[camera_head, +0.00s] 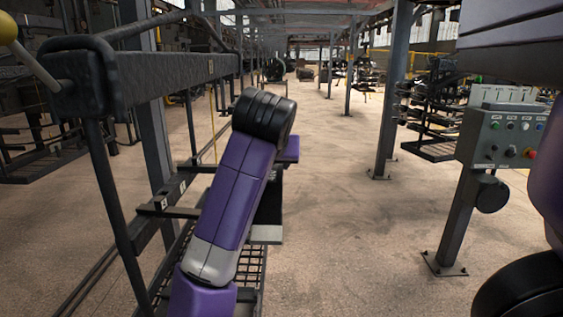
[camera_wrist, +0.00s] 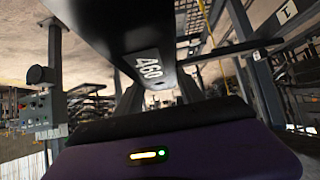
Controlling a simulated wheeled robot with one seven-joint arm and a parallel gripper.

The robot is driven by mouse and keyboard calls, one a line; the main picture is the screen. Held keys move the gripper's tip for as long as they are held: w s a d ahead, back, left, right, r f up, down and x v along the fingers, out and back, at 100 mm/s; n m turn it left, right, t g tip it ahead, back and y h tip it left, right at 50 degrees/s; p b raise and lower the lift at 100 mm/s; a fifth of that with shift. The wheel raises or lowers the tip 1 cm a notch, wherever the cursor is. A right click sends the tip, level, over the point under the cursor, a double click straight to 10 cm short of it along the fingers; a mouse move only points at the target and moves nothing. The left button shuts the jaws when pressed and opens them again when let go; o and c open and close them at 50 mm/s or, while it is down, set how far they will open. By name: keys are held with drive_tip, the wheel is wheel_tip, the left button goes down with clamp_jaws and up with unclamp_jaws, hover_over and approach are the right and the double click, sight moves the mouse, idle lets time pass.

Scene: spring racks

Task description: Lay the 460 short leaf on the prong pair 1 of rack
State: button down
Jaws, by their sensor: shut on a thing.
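The 460 short leaf (camera_wrist: 115,28) is a dark flat bar with a white "460" label, seen close up in the wrist view. My gripper (camera_wrist: 155,88) is shut on it, with a finger on either side near the label. The rack (camera_head: 165,245) stands at the lower left in the head view, a dark frame with short prongs (camera_head: 168,208) and small white number plates. One plate (camera_wrist: 287,12) shows at the upper right in the wrist view. In the head view my purple arm hides the gripper's fingers and most of the leaf; I cannot tell whether the leaf touches the prongs.
A thick dark beam (camera_head: 150,72) with a post runs along the left, close to my arm. A control box (camera_head: 502,137) on a pedestal stands at the right. Steel columns (camera_head: 392,90) and other racks (camera_head: 437,105) stand farther back. The middle floor is clear.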

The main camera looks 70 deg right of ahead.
drive_tip(key=w+a+f, duration=0.3)
drive_tip(key=w, duration=0.5)
drive_tip(key=shift+w+b, duration=0.3)
drive_tip(key=shift+w, duration=0.05)
idle(0.6)
idle(0.3)
drive_tip(key=c, duration=0.9)
unclamp_jaws()
drive_tip(key=shift+o, duration=1.3)
drive_tip(key=v, duration=0.8)
